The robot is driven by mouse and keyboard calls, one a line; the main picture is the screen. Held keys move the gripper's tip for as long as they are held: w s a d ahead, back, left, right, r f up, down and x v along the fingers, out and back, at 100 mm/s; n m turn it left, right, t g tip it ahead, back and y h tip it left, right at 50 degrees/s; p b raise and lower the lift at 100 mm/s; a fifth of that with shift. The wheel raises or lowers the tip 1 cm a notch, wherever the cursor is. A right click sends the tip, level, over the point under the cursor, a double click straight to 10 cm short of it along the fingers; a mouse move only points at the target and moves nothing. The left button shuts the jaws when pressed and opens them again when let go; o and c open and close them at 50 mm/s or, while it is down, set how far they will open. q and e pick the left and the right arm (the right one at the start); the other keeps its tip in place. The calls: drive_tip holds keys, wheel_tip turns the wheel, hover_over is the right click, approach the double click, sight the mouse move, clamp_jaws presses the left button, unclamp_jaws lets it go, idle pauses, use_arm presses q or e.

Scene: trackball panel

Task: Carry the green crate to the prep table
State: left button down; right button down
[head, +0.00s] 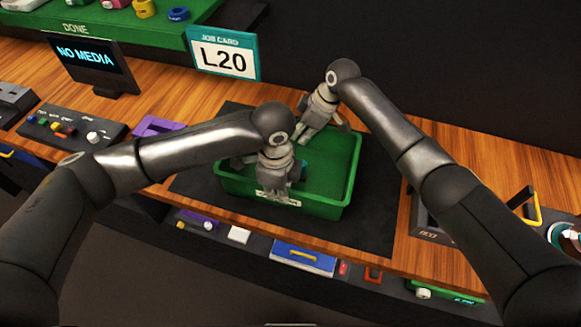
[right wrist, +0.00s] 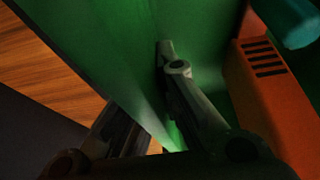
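The green crate (head: 327,182) sits on a black mat on the wooden counter, with a pale label on its near wall. My right gripper (head: 318,121) is at the far wall of the crate. In the right wrist view its fingers (right wrist: 158,80) lie on either side of the green wall (right wrist: 110,62) and appear closed on it; the outer fingertip is hidden. My left gripper (head: 272,180) is at the near wall, above the label. Its fingertips are not clear enough to show whether it grips. An orange slotted part (right wrist: 265,85) and a teal part (right wrist: 300,22) show inside the crate.
A job card sign (head: 223,54) reading L20 and a NO MEDIA screen (head: 87,62) stand behind. A purple part (head: 158,126) and a control box (head: 72,127) are to the left. A bin row with a blue box (head: 303,260) runs along the front. Bare mat (head: 375,215) lies right of the crate.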

use_arm(q)
drive_tip(key=shift+r, duration=0.2)
use_arm(e)
drive_tip(key=shift+w+r, duration=0.1)
drive_tip(key=shift+r, duration=0.1)
